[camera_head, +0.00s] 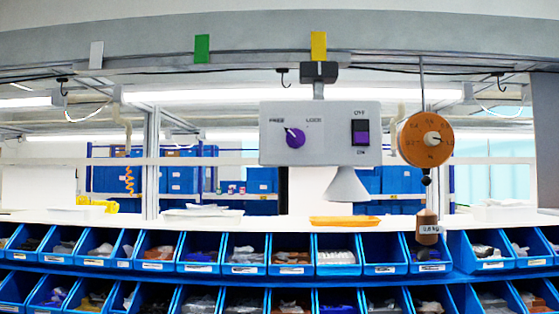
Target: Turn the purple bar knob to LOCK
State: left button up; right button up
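The purple bar knob (295,138) sits on the left part of the front of a grey control box (335,155) that hangs from the overhead rail. The label FREE is at the knob's upper left and LOCK at its upper right. A light mark on the knob's bar points up and left, toward FREE. A dark and purple rocker switch (361,132) marked OFF above and ON below is at the box's right. Neither of my grippers shows in the head view.
An orange round reel (426,139) hangs close to the box's right side, with a weight (427,228) below it. A grey cone (346,185) hangs under the box. Rows of blue bins (157,250) and a white shelf with an orange tray (338,221) lie below. Space left of the box looks clear.

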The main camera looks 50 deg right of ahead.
aim_at(295, 138)
jog(key=z, duration=1.9)
